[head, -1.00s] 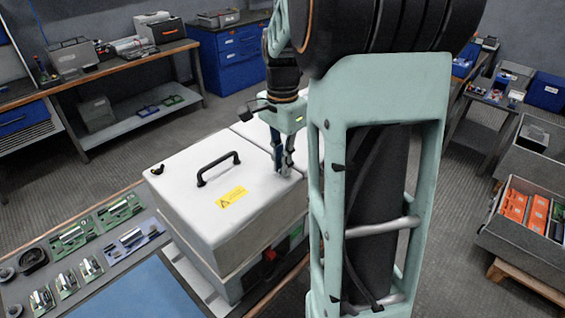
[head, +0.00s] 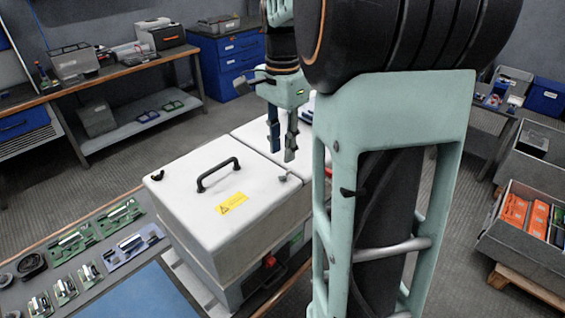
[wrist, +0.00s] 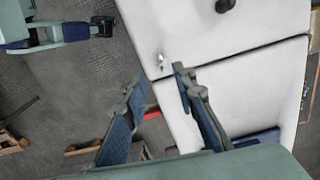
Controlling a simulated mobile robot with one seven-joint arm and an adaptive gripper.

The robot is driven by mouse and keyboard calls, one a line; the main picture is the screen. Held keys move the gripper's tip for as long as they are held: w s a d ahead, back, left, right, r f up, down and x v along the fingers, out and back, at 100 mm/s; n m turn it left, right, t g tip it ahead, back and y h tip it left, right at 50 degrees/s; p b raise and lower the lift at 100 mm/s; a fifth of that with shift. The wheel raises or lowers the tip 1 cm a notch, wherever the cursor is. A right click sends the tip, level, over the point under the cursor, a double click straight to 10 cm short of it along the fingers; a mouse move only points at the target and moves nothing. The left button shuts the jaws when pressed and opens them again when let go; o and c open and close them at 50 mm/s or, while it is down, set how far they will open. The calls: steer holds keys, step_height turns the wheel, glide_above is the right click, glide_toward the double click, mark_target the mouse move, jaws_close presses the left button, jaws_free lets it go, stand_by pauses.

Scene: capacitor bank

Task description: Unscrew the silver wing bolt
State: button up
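The silver wing bolt (head: 283,176) stands at the right edge of the near white lid (head: 195,220). It also shows in the wrist view (wrist: 161,61) near the lid's corner, just beyond the fingertips. Whether it is still threaded in cannot be told. My gripper (head: 282,155) is above the bolt, apart from it. In the wrist view its two fingers (wrist: 159,76) are spread, with nothing between them. A black wing bolt (head: 158,174) sits at the lid's far left corner.
The lid has a black handle (head: 218,173) and a yellow warning label (head: 231,202). A second white box (head: 262,131) stands directly behind. A workbench with small parts in trays (head: 125,246) is at the lower left.

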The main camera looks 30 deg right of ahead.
step_height(320, 180, up, 5)
stand_by(0.6)
